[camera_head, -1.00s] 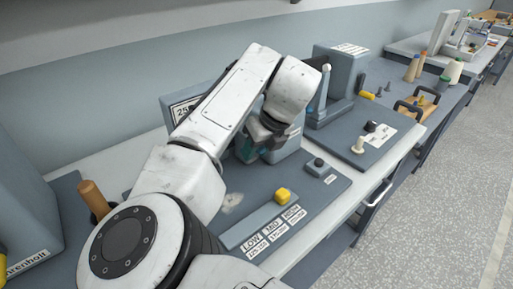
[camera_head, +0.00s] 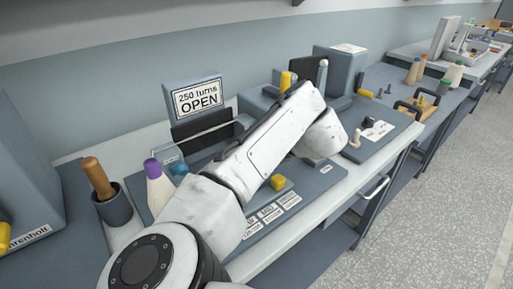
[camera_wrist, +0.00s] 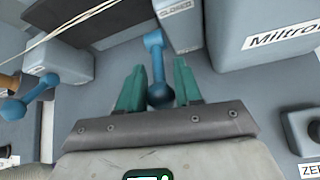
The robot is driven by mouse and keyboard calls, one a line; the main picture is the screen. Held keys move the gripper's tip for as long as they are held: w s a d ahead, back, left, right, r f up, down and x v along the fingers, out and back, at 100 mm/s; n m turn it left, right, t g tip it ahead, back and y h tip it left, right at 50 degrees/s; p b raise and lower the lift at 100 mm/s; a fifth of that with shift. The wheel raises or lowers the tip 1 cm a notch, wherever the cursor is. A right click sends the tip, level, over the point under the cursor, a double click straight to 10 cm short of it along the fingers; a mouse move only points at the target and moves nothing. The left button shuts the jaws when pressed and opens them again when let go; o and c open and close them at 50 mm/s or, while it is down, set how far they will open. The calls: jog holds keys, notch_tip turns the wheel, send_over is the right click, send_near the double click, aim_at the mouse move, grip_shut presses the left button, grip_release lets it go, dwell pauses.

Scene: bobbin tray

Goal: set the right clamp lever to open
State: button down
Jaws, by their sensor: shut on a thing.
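In the wrist view my gripper (camera_wrist: 158,80) has its two green fingers on either side of the blue right clamp lever (camera_wrist: 155,52), shut on its near ball end. The lever's shaft runs away from the gripper to another round end beside a grey block with a CLOSED label (camera_wrist: 175,8). A second blue lever (camera_wrist: 28,103) shows at the left of the wrist view. In the head view my arm hides the gripper and the right lever. A blue knob (camera_head: 180,169) shows left of my arm there.
A sign (camera_head: 198,101) reads "250 turns OPEN". A grey block (camera_wrist: 262,35) with a label stands close right of the gripper in the wrist view. A yellow knob (camera_head: 278,183), a purple-topped cone (camera_head: 158,185) and a cup with a wooden handle (camera_head: 113,207) are near my arm.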

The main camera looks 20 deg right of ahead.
jog(key=shift+f+t+y+b, duration=0.35)
jog(key=shift+t+b, duration=0.2)
jog(key=shift+t, duration=0.25)
jog(key=c, duration=0.9)
grip_release()
jog(key=shift+s+d, duration=0.1)
jog(key=v, duration=1)
jog(key=shift+s+d+r, duration=0.1)
jog(key=shift+s, duration=0.2)
